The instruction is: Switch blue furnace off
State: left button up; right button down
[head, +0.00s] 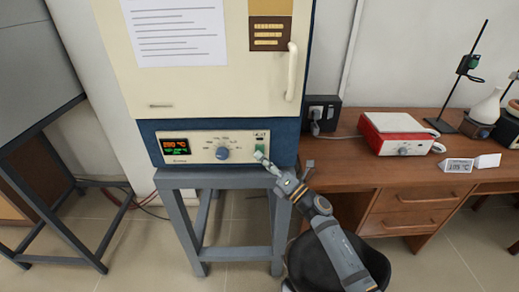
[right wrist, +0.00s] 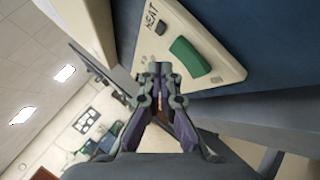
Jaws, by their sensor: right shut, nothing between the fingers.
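The blue furnace (head: 143,130) has a cream door and stands on a grey metal stand. Its control panel (head: 200,147) carries a lit display (head: 176,146) with red and green digits, a blue knob (head: 222,153) and, at the right end, a green switch (head: 260,148). In the right wrist view the green switch (right wrist: 190,57) sits below the word HEAT. My right gripper (head: 262,158) is shut and empty, its tips just below the switch in the head view. In the right wrist view the fingertips (right wrist: 159,68) appear beside the switch; I cannot tell whether they touch. My left gripper is not in view.
A wooden desk (head: 350,155) stands to the right with a red and white hotplate (head: 396,134), a lab stand and a 105 °C sign (head: 458,165). A black stool seat (head: 310,262) is under my right arm. A grey cabinet (head: 30,70) is at left.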

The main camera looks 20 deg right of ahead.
jog(key=shift+s+a+f, duration=0.1)
jog(key=shift+s+a, duration=0.15)
jog(key=shift+s, duration=0.55)
jog(key=shift+s+a+f, duration=0.1)
jog(key=shift+s+a, duration=0.1)
jog(key=shift+s, duration=0.6)
jog(key=shift+s+a+f, duration=0.1)
jog(key=shift+s+a, duration=0.15)
jog(key=shift+s, duration=0.55)
jog(key=shift+f, duration=0.1)
